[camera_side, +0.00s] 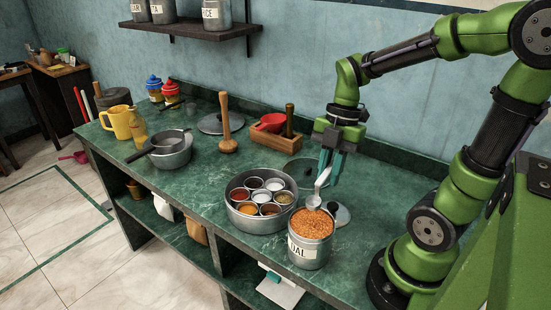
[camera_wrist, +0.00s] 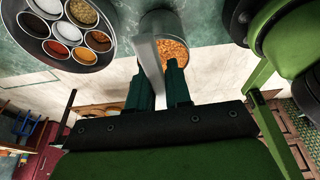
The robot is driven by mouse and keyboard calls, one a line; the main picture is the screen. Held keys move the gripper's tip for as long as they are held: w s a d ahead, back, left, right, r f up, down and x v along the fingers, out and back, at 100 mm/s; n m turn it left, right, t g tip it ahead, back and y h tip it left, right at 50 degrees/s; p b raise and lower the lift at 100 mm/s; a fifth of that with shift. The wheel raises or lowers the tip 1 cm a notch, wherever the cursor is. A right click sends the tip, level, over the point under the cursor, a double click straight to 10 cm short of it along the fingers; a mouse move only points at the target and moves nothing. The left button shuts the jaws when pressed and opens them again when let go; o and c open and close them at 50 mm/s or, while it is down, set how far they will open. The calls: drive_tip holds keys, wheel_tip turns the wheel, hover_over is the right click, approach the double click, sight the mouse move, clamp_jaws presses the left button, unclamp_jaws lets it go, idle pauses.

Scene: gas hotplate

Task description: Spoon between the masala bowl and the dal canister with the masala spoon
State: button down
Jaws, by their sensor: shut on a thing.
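The dal canister (camera_side: 309,252) is a grey tin with a DAL label, filled with orange lentils, on the front of the green counter. The masala bowl (camera_side: 262,222), a round steel tin with several small cups of coloured spices, stands to its left. My gripper (camera_side: 332,168) is shut on the masala spoon (camera_side: 321,183), above the canister. The spoon slants down and its bowl is at the lentils; I cannot tell if it touches them. In the wrist view the spoon handle (camera_wrist: 146,62) is between the fingers, with the canister (camera_wrist: 155,22) behind and the masala bowl (camera_wrist: 35,45) at upper left.
A round steel lid (camera_side: 340,214) lies behind the canister. A pot with a strainer (camera_side: 170,152) is at left. The counter between pot and masala bowl is clear.

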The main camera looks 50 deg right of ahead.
wheel_tip(320, 180, down, 6)
drive_tip(key=a+h, duration=0.1)
drive_tip(key=h, duration=0.1)
drive_tip(key=shift+a+f+h, duration=0.15)
drive_tip(key=shift+h, duration=0.25)
idle(1.0)
drive_tip(key=d+y, duration=0.1)
drive_tip(key=y, duration=0.1)
drive_tip(key=d+r+y, duration=0.1)
drive_tip(key=shift+w+y, duration=0.1)
drive_tip(key=shift+y, duration=0.3)
drive_tip(key=shift+r, duration=2.7)
drive_tip(key=w+d+f+m+t, duration=0.2)
drive_tip(key=w+d+f+m, duration=0.2)
drive_tip(key=w+f+m, duration=0.2)
drive_tip(key=shift+w+f, duration=0.75)
drive_tip(key=shift+w, duration=0.15)
